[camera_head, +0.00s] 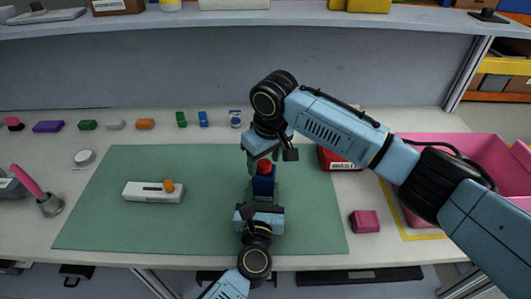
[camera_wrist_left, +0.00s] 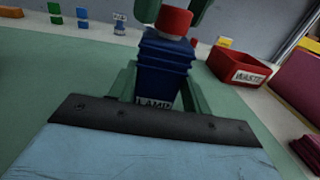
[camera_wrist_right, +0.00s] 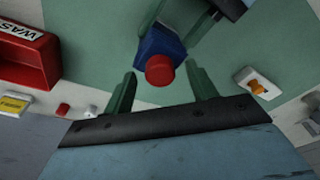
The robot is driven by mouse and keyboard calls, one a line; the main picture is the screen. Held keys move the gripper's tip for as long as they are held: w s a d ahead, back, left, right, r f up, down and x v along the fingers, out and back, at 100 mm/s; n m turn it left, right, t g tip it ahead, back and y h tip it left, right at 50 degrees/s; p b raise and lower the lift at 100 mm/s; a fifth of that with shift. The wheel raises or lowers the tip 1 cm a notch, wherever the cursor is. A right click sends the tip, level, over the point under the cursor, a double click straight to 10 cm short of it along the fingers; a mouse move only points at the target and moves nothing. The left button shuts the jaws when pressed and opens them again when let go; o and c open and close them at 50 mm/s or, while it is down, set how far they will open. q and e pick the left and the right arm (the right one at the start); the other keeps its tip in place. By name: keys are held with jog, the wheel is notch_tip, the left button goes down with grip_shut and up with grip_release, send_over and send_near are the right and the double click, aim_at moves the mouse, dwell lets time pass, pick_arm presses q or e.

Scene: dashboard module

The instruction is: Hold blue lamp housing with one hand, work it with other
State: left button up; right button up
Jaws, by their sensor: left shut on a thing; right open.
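The blue lamp housing (camera_head: 263,186) stands upright over the green mat (camera_head: 110,225), with a red cap (camera_head: 264,167) on top. In the left wrist view the housing (camera_wrist_left: 163,68) carries a LAMP label. My left gripper (camera_head: 263,202) is shut on the housing, one finger on each side. My right gripper (camera_head: 264,154) is directly above, pointing down. In the right wrist view my right gripper's fingers (camera_wrist_right: 162,75) are open on either side of the red cap (camera_wrist_right: 160,70), with visible gaps; they look clear of it.
A white block (camera_head: 145,193) with an orange knob (camera_head: 169,186) lies on the mat's left. A red WASTE bin (camera_wrist_left: 238,65) stands behind right, near a pink block (camera_head: 364,221) and a pink bin (camera_head: 485,152). Several small coloured parts line the back. The mat's left front is clear.

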aim_at(265, 163)
jog(key=c, duration=1.1)
jog(key=shift+o, duration=0.2)
jog(key=shift+r, duration=0.2)
jog(key=shift+r, duration=2.9)
pick_arm(q)
jog(key=o, duration=1.4)
jog(key=shift+c, duration=0.2)
